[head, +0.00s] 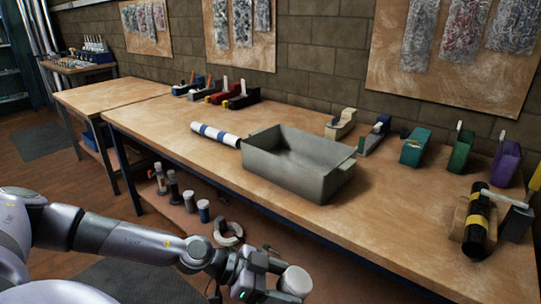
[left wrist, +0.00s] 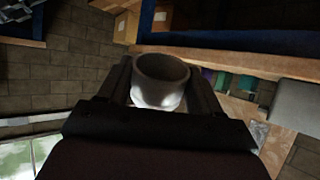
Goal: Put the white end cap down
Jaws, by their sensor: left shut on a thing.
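The white end cap (head: 295,281) is a short round cup in my left gripper (head: 272,274), at the bottom of the head view. In the left wrist view the cap (left wrist: 160,82) sits between the two dark fingers of the left gripper (left wrist: 158,88), which touch its sides. The cap is held in the air in front of the workbench (head: 400,215), lower in the picture than its front edge. My right gripper is in neither view.
A grey open bin (head: 300,177) stands mid-bench, with a blue-and-white striped tube (head: 216,134) to its left. A black-and-yellow cylinder (head: 476,222) lies in a holder at right. Coloured dispensers line the wall. Bare bench lies right of the bin. Several cylinders stand on the lower shelf (head: 175,205).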

